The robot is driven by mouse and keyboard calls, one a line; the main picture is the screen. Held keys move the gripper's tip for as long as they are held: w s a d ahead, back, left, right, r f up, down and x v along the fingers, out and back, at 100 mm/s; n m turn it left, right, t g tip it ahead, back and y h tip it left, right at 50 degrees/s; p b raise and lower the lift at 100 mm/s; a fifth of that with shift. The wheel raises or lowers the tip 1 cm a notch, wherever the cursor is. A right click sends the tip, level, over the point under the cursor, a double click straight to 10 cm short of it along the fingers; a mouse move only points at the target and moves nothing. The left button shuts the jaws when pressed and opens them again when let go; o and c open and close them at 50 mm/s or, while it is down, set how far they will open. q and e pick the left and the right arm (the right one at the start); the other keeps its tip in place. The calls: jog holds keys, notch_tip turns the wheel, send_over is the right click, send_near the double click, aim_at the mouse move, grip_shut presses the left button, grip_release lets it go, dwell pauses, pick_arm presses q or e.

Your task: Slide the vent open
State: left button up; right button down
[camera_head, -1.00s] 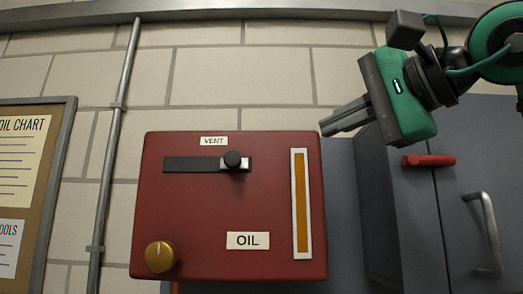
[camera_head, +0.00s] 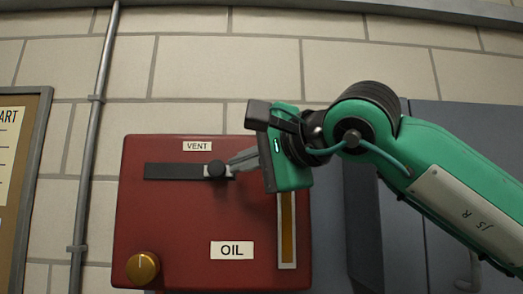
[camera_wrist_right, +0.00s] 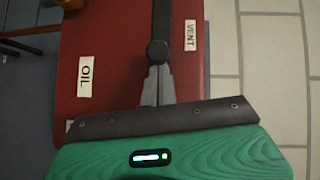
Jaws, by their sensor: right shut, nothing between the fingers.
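The vent slider is a black track (camera_head: 172,171) near the top of the red casing (camera_head: 180,222), under a white VENT label (camera_head: 197,146). Its round black knob (camera_head: 216,169) sits at the right end of the track. My right gripper (camera_head: 234,164) is shut and empty, its fingertips right beside the knob on its right. In the right wrist view the shut fingers (camera_wrist_right: 157,78) point at the knob (camera_wrist_right: 157,51) and look to be at or touching it; I cannot tell if they press on it. My left gripper is not in view.
The casing also has an OIL label (camera_head: 232,250), a yellow dial (camera_head: 142,267) and an amber sight strip (camera_head: 287,228), partly behind my gripper. A grey-blue cabinet (camera_head: 420,118) stands to the right. A pipe (camera_head: 92,130) runs down the wall at left.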

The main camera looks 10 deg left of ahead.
jog(key=shift+w+f, duration=0.1)
jog(key=shift+a, duration=0.1)
jog(key=a, duration=0.2)
jog(key=s+a+b, duration=0.1)
jog(key=a, duration=0.1)
jog(key=s+a, duration=0.1)
jog(key=a, duration=0.2)
jog(key=shift+s+b, duration=0.1)
jog(key=shift+b, duration=0.2)
